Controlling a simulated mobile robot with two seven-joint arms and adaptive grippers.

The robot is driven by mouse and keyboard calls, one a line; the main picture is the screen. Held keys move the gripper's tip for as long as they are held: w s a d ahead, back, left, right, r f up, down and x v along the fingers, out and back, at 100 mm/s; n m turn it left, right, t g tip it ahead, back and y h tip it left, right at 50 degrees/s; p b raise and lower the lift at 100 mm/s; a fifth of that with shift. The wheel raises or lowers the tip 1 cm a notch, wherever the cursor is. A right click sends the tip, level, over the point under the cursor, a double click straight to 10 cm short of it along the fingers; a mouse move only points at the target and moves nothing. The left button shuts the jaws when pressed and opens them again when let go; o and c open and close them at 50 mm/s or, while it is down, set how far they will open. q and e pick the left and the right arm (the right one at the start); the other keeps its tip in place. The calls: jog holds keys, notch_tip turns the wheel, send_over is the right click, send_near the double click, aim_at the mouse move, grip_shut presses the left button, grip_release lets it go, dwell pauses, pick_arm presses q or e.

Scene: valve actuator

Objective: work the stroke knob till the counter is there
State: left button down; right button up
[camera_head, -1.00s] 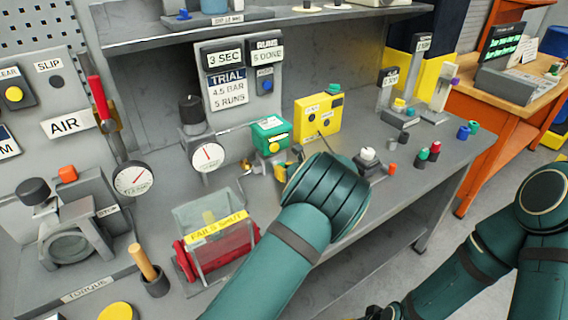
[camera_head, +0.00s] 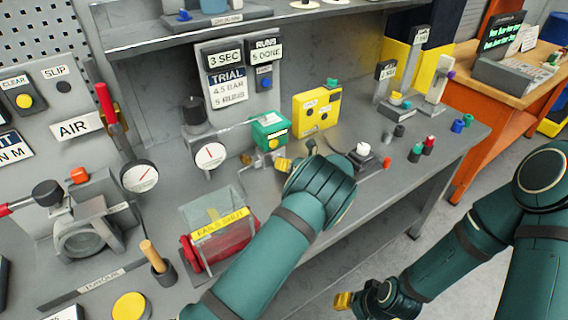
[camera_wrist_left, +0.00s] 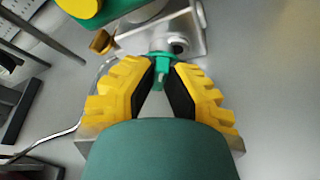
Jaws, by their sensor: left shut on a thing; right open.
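In the wrist view, my left gripper (camera_wrist_left: 162,78) is shut on a small green knob (camera_wrist_left: 162,62) in front of a grey metal valve body (camera_wrist_left: 192,36). A green housing with a yellow cap (camera_wrist_left: 78,6) is above it. In the head view, my left gripper (camera_head: 297,156) is partly hidden by its own wrist, beside the green actuator (camera_head: 270,129); the knob is hidden there. The counter sign (camera_head: 266,53) on the grey panel reads "RUNS" and "DONE"; its digit is too small to be sure. My right gripper (camera_head: 344,301) is open and low, off the bench.
A trial card (camera_head: 228,90) reads 4.5 bar, 5 runs. A round gauge (camera_head: 210,156) stands left of the actuator and a yellow box (camera_head: 316,110) right of it. A red bin marked "FAILS SHUT" (camera_head: 230,240) is in front. Small coloured parts (camera_head: 428,146) stand at right.

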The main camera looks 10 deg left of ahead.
pick_arm(q)
jog(key=shift+a, duration=0.1)
jog(key=c, duration=1)
grip_release()
